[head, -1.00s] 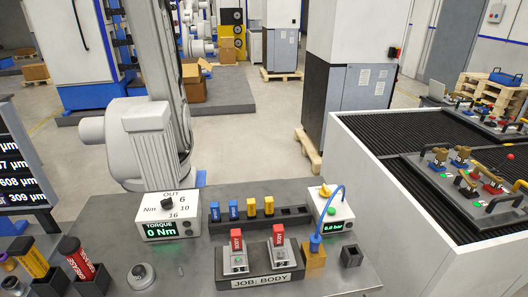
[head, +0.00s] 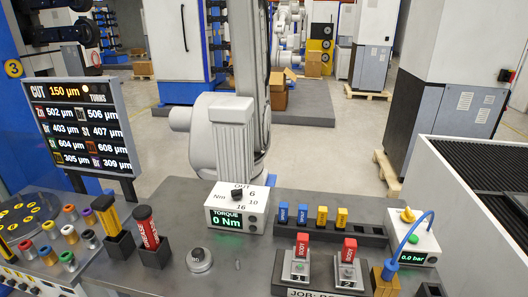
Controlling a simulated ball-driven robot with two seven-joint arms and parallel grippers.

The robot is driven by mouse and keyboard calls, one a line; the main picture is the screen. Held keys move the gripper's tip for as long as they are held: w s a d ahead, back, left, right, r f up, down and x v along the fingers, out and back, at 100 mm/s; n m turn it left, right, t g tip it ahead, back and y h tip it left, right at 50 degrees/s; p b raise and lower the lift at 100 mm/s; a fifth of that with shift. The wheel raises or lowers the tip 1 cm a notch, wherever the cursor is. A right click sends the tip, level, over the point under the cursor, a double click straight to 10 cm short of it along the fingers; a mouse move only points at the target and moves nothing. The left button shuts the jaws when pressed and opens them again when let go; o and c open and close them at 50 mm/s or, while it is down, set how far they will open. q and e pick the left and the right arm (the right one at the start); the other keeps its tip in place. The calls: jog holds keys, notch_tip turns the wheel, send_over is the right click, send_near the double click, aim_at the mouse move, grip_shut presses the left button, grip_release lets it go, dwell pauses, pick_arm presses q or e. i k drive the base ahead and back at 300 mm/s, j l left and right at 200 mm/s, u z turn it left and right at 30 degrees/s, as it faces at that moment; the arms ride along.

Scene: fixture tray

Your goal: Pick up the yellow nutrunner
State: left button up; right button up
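No tool in the head view is plainly marked as a nutrunner. A torque box (head: 236,208) reads 0 Nm. Neither of my grippers is in view.
An air box (head: 412,240) reads 0.0 bar. A display (head: 83,128) and several coloured cylinders are at left.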

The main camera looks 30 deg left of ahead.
aim_at(103, 205)
jog(key=u, duration=2.05)
